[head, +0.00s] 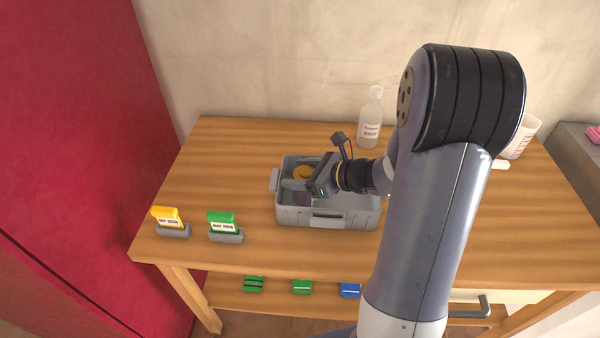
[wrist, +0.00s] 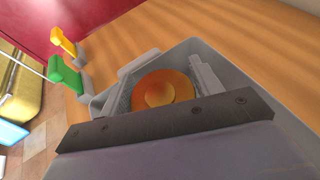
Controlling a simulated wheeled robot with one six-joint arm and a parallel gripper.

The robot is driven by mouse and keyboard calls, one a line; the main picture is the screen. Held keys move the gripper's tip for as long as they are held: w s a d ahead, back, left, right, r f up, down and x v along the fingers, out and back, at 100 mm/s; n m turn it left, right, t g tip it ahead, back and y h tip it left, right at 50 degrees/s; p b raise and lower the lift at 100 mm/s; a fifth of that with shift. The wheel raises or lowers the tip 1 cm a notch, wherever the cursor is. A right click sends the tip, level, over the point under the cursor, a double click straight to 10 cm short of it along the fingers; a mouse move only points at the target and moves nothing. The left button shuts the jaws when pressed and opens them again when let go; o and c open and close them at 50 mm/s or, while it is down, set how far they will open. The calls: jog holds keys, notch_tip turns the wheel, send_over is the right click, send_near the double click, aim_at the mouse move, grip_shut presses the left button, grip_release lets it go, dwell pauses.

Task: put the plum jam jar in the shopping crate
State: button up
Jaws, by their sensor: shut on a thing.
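The grey shopping crate (head: 330,218) stands on the wooden table. The plum jam jar (head: 302,172) shows an orange-yellow lid and a bit of dark purple body inside the left part of the crate. In the wrist view the jar's round orange lid (wrist: 162,90) sits between my fingers, within the crate walls (wrist: 285,110). My gripper (head: 300,186) reaches down into the crate from the right and is shut on the jar. The jar's lower part is hidden, so I cannot tell whether it touches the crate floor.
A yellow card (head: 167,217) and a green card (head: 222,222) stand in grey holders at the table's left. A clear bottle (head: 370,120) stands behind the crate. A white measuring cup (head: 525,135) is at the back right. Green and blue items (head: 302,287) lie on the lower shelf.

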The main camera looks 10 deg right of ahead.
jog(key=shift+f, duration=0.1)
jog(key=o, duration=1)
jog(key=shift+r, duration=0.3)
jog(key=p+v, duration=0.1)
jog(key=v, duration=1.1)
jog(key=shift+d+f, duration=0.1)
jog(key=shift+w, duration=0.1)
